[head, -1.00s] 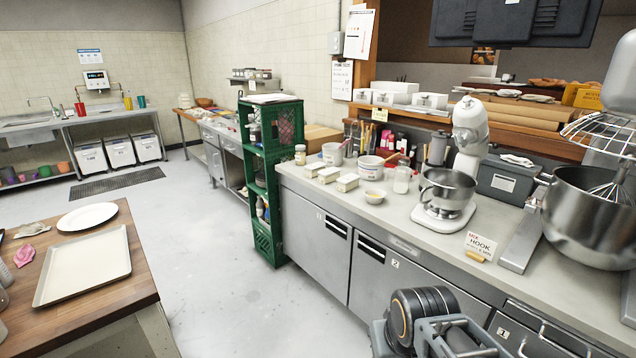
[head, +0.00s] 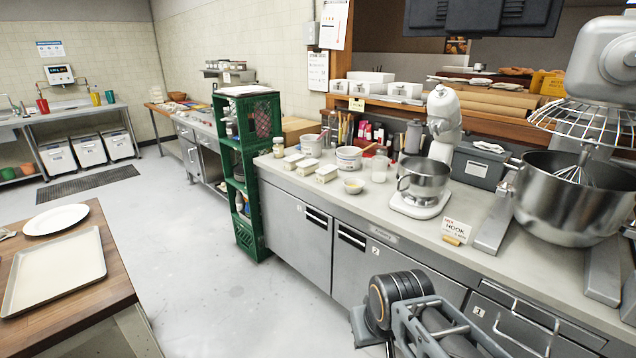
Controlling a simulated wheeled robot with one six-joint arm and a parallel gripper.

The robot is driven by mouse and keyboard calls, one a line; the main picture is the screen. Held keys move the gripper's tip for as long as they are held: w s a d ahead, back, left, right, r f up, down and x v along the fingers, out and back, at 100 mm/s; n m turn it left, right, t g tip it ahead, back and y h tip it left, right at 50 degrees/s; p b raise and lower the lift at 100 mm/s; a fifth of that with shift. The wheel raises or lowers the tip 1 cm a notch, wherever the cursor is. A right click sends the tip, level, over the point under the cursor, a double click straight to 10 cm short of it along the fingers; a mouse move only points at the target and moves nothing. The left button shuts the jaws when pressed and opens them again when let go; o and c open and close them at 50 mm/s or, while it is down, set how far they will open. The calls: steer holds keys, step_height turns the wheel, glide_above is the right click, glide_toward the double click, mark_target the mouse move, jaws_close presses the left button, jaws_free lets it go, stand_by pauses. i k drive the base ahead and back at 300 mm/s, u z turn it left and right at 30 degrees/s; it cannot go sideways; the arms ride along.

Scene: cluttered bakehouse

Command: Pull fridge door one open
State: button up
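The grey steel under-counter unit has several flat fronts. The leftmost door (head: 295,228) is shut and has a dark slotted grip near its top right corner. The door to its right (head: 385,265), marked 2, is also shut, with a slotted grip at its top left. A front with a bar handle (head: 520,318) is at the lower right, cut off by the frame; its small label is hard to read. Parts of my arm show at the bottom, in front of the unit. No fingertips of my gripper can be made out.
A green crate stack (head: 248,180) stands at the unit's left end. A wooden table (head: 118,280) with a tray (head: 60,268) is at the left. Clear floor (head: 215,285) lies between. A stand mixer (head: 425,190) and a steel bowl (head: 570,205) are on the counter.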

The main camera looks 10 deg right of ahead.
mark_target(299, 232)
steer(key=u, duration=0.25)
steer(key=i, duration=2.15)
steer(key=u, duration=0.75)
steer(key=i, duration=0.25)
steer(key=u, duration=0.2)
